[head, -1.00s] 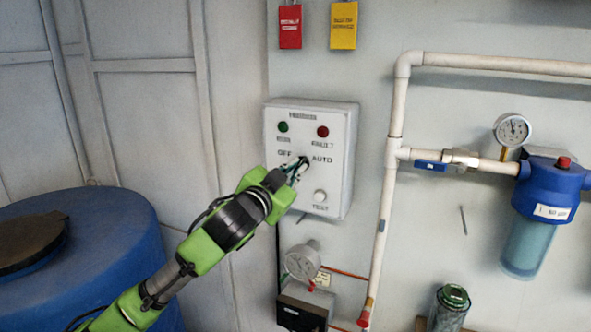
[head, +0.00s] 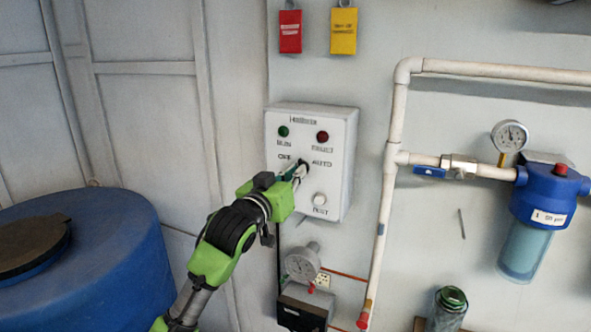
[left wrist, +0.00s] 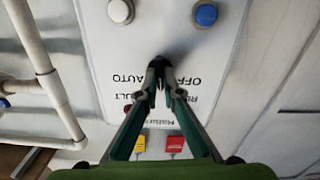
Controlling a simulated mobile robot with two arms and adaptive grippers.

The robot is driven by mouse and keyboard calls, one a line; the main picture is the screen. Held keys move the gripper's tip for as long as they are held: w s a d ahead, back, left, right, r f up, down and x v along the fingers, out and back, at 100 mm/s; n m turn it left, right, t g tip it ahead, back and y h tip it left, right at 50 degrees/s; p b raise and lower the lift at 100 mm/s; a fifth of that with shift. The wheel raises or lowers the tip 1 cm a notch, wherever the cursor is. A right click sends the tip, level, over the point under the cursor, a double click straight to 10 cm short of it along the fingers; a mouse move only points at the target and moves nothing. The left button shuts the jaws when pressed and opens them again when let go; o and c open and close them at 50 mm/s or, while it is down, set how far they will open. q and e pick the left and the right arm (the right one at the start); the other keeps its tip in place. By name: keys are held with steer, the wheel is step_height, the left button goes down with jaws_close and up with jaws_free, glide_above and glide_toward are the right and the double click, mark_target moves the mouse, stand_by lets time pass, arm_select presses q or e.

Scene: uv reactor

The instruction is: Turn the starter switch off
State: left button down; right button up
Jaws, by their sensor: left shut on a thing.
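The starter panel (head: 338,170) is a white box on the wall. It has a green lamp (head: 283,131), a red lamp (head: 322,137) and a dark switch knob (head: 303,165) between the OFF and AUTO labels. My left gripper (head: 297,172) is at the knob, its fingers shut on it and hiding much of it. In the left wrist view the panel shows upside down, with the gripper fingertips (left wrist: 161,68) close together at the knob. The knob's exact pointing direction is hard to tell. My right gripper is not in view.
A white button (head: 319,199) sits below the knob, and a blue button (left wrist: 206,15) shows in the left wrist view. White pipe (head: 388,215) runs at right. A blue barrel (head: 110,235) stands at left.

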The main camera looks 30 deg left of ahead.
arm_select(q)
steer(key=shift+n+p, duration=1.2)
steer(key=shift+n, duration=1.1)
steer(key=c, duration=2.2)
jaws_free()
steer(key=shift+s, duration=0.1)
steer(key=s, duration=1.1)
steer(key=shift+s+d, duration=0.3)
steer(key=shift+s, duration=0.1)
